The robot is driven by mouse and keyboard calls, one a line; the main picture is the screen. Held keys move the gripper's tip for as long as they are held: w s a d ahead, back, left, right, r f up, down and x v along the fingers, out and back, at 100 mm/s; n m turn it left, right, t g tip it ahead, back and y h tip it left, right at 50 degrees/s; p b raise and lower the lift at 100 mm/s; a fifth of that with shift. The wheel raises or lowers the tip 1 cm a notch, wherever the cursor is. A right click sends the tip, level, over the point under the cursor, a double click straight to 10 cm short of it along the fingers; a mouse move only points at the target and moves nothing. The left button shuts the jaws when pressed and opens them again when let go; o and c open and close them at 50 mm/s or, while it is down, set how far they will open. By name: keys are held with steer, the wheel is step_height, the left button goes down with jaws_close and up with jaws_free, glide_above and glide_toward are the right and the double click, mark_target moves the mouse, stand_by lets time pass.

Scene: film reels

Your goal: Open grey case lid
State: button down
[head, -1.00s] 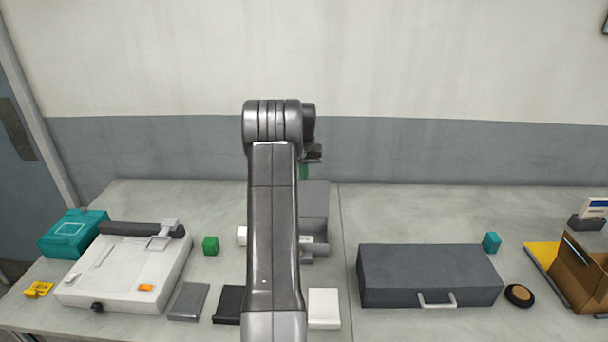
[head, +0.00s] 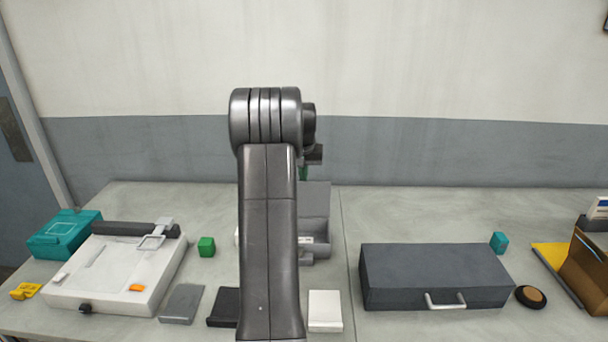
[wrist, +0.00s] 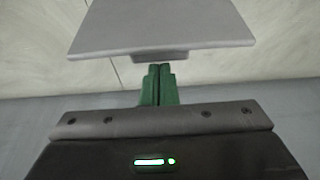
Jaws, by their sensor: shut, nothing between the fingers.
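A light grey case (head: 318,254) stands mid-table, partly hidden behind my arm. Its grey lid (head: 316,203) looks raised, standing nearly upright at the back. In the wrist view a grey panel (wrist: 160,25) with a small tab on its edge, which looks like this lid, lies just beyond my fingertips. My gripper (wrist: 160,68) has green fingers pressed together with nothing between them. I cannot tell whether they touch the tab. In the head view only a bit of green shows beside my wrist, above the lid.
A wide dark grey case (head: 435,275) with a white handle lies shut at right. A white machine (head: 125,270), teal box (head: 65,233) and green cube (head: 206,247) are at left. Grey (head: 182,303) and white (head: 325,310) blocks sit near the front. A round black-and-tan object (head: 531,297) is at right.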

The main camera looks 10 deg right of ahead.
steer(key=v, duration=1.3)
steer(key=shift+r+b, duration=0.35)
steer(key=shift+r, duration=0.05)
steer(key=shift+f, duration=0.1)
steer(key=p+x, duration=0.1)
steer(key=x, duration=1.2)
steer(key=shift+f, duration=0.35)
